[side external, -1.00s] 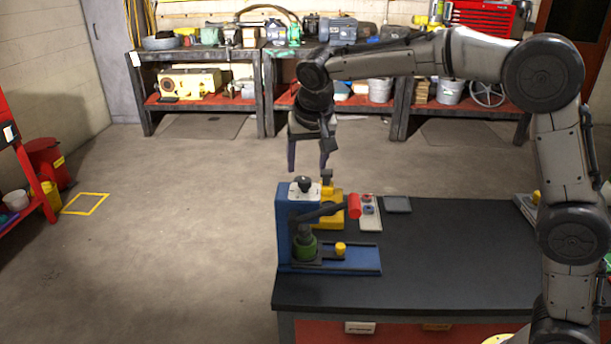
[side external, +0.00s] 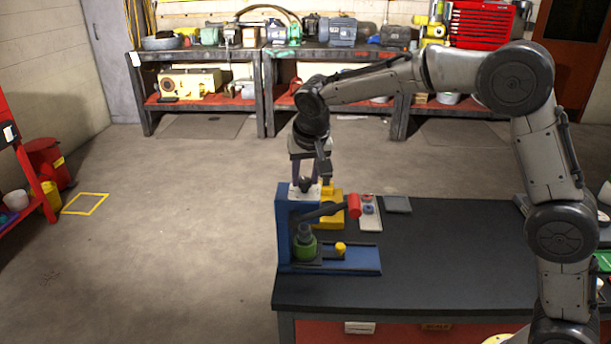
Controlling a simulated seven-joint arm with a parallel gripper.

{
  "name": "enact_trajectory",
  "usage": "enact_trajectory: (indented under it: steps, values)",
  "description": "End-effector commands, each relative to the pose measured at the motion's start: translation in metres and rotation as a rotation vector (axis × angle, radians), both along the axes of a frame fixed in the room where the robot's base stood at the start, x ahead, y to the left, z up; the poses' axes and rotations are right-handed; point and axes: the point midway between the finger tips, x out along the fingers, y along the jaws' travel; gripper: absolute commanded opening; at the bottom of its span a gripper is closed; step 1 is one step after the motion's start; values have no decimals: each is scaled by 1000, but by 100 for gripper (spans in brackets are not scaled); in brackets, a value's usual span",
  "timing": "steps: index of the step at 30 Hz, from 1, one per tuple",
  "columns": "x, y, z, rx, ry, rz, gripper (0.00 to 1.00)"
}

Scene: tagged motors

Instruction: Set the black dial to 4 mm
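The black dial (side external: 306,185) is a small dark knob on the white top plate (side external: 296,197) of the blue press (side external: 284,228), which stands at the table's left end. Its scale and setting are too small to read. My gripper (side external: 309,181) points down right over the top of the press, with one finger on each side of the dial in the picture. The fingers look spread apart. I cannot tell whether they touch the dial.
The press has a lever with a red grip (side external: 354,206), a green part (side external: 305,247) and a yellow knob (side external: 340,248) on its base. A yellow block (side external: 331,209) stands behind it. A pale tray (side external: 370,215) and a grey pad (side external: 397,204) lie to the right. The dark table (side external: 440,270) is bare at front right.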

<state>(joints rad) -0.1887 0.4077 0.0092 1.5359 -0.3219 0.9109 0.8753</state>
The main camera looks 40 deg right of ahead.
Motion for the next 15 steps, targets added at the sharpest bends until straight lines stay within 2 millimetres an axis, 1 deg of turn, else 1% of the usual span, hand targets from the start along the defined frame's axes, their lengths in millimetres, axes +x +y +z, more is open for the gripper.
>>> enact_trajectory:
  steps: [1,3,4,15]
  values:
    - [0,0,0,0,0,0,14]
    - [0,0,0,0,0,0,2]
    - [0,0,0,0,0,0,0]
    - [0,-1,1,0,-1,35,0]
